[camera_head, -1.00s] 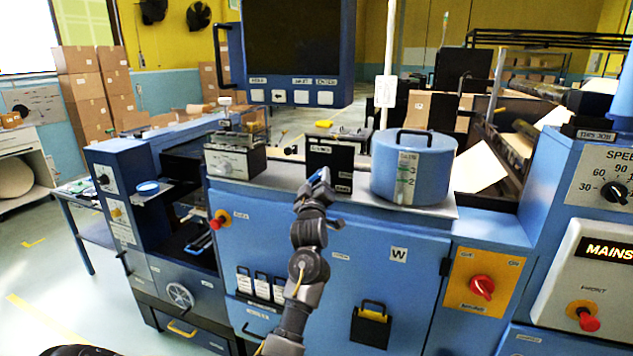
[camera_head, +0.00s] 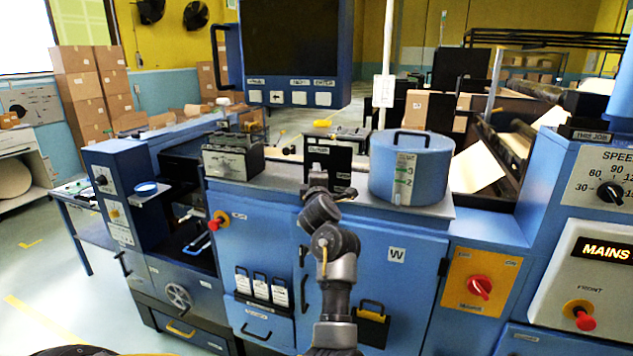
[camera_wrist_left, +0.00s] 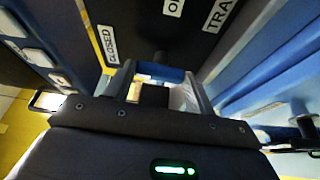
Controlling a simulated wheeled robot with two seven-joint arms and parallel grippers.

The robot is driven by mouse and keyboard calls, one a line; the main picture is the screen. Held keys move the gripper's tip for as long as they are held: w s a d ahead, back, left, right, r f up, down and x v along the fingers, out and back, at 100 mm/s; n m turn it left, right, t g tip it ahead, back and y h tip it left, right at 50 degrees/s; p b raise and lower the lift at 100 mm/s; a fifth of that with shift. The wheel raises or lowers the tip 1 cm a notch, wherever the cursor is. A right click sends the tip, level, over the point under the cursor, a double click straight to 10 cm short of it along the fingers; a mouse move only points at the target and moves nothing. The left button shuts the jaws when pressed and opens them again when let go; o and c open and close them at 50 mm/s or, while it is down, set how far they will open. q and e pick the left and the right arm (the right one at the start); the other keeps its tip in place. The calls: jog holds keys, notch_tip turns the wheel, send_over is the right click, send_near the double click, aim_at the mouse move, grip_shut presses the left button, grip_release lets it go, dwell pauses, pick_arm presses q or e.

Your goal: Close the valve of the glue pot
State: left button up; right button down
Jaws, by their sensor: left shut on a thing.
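The glue pot (camera_head: 410,172) is a blue cylinder with a black top handle and a level scale on its front. It stands on the cabinet top. Left of it is a black valve panel (camera_head: 341,156), which also fills the top of the left wrist view (camera_wrist_left: 140,32) with a "CLOSED" label and two cut-off labels. My left gripper (camera_head: 318,178) is in front of this panel. In the left wrist view my left gripper (camera_wrist_left: 160,82) is shut on a blue valve handle (camera_wrist_left: 161,72) at a dark stem. The handle's exact setting cannot be told. My right gripper is not in view.
A blue-framed screen (camera_head: 295,50) hangs above the cabinet. A grey box with a dial (camera_head: 232,157) stands to the left on the cabinet top.

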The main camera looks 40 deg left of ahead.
pick_arm(q)
jog(key=shift+n, duration=0.4)
jog(key=o, duration=1)
jog(key=b+v, duration=0.2)
jog(key=v, duration=0.5)
jog(key=shift+s+d+r, duration=0.15)
jog(key=shift+s, duration=0.05)
